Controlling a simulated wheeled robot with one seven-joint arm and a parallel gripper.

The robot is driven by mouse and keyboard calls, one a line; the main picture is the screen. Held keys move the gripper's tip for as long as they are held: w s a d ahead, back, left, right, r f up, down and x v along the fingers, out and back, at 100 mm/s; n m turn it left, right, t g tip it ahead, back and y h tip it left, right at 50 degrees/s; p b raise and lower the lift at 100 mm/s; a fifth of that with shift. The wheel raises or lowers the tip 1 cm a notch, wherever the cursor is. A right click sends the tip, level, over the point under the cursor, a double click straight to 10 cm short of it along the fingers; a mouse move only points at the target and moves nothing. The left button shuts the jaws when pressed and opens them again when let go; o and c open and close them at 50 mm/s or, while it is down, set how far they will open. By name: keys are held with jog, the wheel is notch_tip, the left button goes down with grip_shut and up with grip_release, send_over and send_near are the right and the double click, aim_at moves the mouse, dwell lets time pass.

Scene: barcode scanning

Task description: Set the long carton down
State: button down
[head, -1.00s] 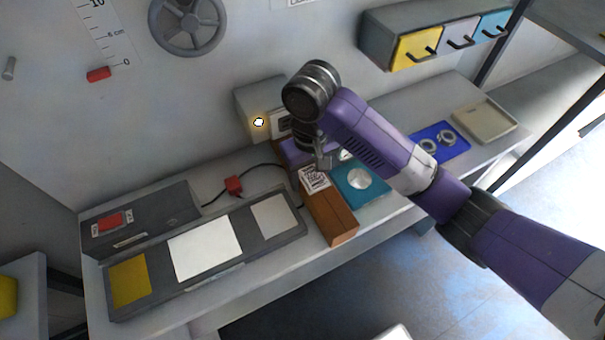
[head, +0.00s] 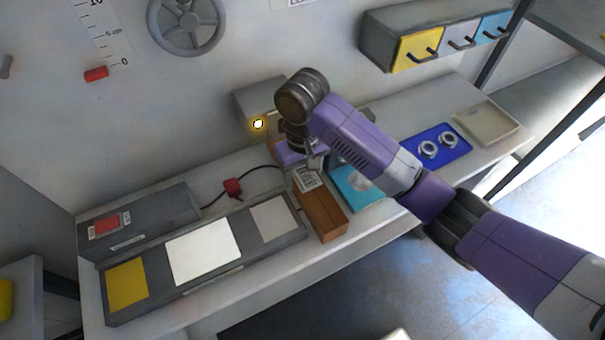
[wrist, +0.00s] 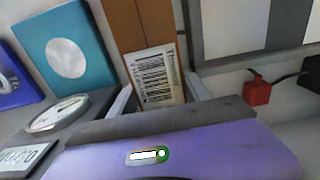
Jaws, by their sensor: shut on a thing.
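The long carton (head: 322,216) is brown with a white barcode label (head: 307,179) near its far end. It lies level, beside the right end of the grey panelled board (head: 190,262). My gripper (head: 311,168) points down and is shut on the carton at the label end. In the wrist view the carton (wrist: 136,28) runs away from me, and its label (wrist: 154,77) sits between my two fingers. I cannot tell whether its underside touches the bench.
A teal pad (head: 357,190) with a pale disc lies just right of the carton. A red block (head: 232,187) on a black cable lies behind the board. A blue tray (head: 452,150) with two rings and a beige tray (head: 490,126) stand farther right. The bench's front edge is close.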

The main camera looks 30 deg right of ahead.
aim_at(302, 172)
jog(key=c, duration=0.8)
grip_release()
jog(key=shift+f, duration=0.1)
jog(key=shift+o, duration=0.2)
notch_tip(302, 172, up, 12)
jog(key=p, duration=0.2)
jog(key=shift+p, duration=0.4)
jog(key=shift+a, duration=0.1)
